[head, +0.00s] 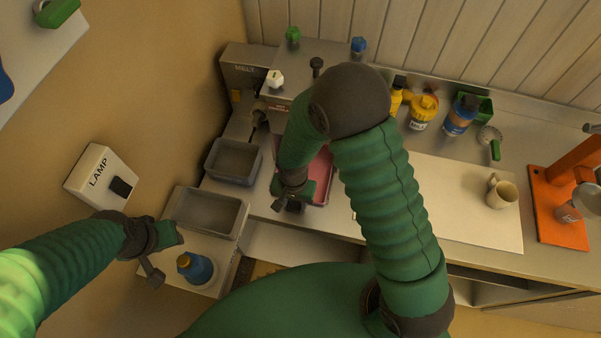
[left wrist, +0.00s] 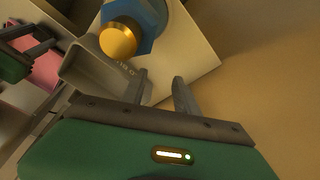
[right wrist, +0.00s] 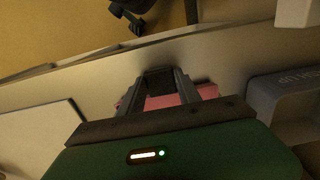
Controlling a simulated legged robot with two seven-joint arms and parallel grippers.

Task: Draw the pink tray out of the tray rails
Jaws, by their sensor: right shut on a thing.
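The pink tray (head: 320,178) lies flat at the front of the steel counter, partly hidden under my right arm in the head view. My right gripper (head: 284,204) is shut on its front edge. In the right wrist view the pink tray (right wrist: 172,101) shows between the fingers (right wrist: 180,76). The pink tray also shows at the left of the left wrist view (left wrist: 40,70). My left gripper (left wrist: 160,85) is open and empty near the blue bottle. The tray rails cannot be made out clearly behind my arm.
Grey tubs (head: 233,160) and (head: 208,212) stand left of the pink tray. A blue bottle with a gold cap (head: 196,268) stands on the lower left shelf. A lamp box (head: 98,172) is on the left wall.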

